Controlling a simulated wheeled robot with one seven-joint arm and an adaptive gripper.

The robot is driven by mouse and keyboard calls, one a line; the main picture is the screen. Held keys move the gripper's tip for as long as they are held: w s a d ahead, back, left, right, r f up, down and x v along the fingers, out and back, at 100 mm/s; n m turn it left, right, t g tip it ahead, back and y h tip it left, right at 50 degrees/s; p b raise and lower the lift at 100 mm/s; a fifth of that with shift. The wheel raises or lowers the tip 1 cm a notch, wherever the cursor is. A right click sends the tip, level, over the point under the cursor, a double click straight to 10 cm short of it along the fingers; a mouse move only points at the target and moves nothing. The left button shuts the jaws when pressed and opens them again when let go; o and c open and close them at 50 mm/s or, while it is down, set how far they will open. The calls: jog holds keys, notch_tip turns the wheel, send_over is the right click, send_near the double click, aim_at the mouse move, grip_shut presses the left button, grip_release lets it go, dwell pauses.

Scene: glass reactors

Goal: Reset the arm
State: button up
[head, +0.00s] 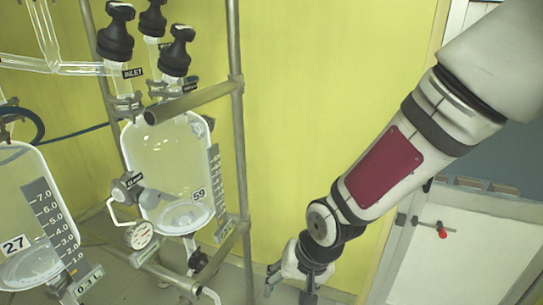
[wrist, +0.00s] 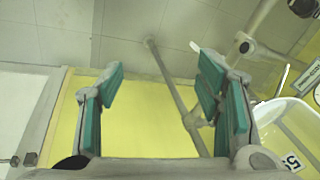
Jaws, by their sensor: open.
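My gripper (head: 290,279) hangs at the end of my arm in the lower middle of the head view, in front of the yellow wall. In the wrist view its two green-padded fingers (wrist: 158,85) stand wide apart with nothing between them. My gripper is open and empty. It is to the right of the glass reactor labelled 59 (head: 172,160) and apart from it. The reactor's lower edge also shows at the right of the wrist view (wrist: 285,125).
A metal pipe frame (head: 238,130) holds the reactors. A second reactor labelled 27 (head: 20,215) stands at the left. Black-knobbed valves (head: 116,40) and a pressure gauge (head: 139,236) project from the frame. A white cabinet (head: 460,255) with a red knob is at right.

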jog(key=s+d+r+t+h, duration=0.1)
jog(key=s+d+r+h, duration=0.3)
jog(key=d+r, duration=0.75)
jog(key=s+d+r+n+t+y+p, duration=0.1)
jog(key=s+d+r, duration=0.3)
jog(key=s+r, duration=0.7)
jog(key=shift+s+r+p, duration=0.2)
jog(key=shift+s+p, duration=0.25)
jog(key=shift+p, duration=0.05)
jog(key=shift+d, duration=0.1)
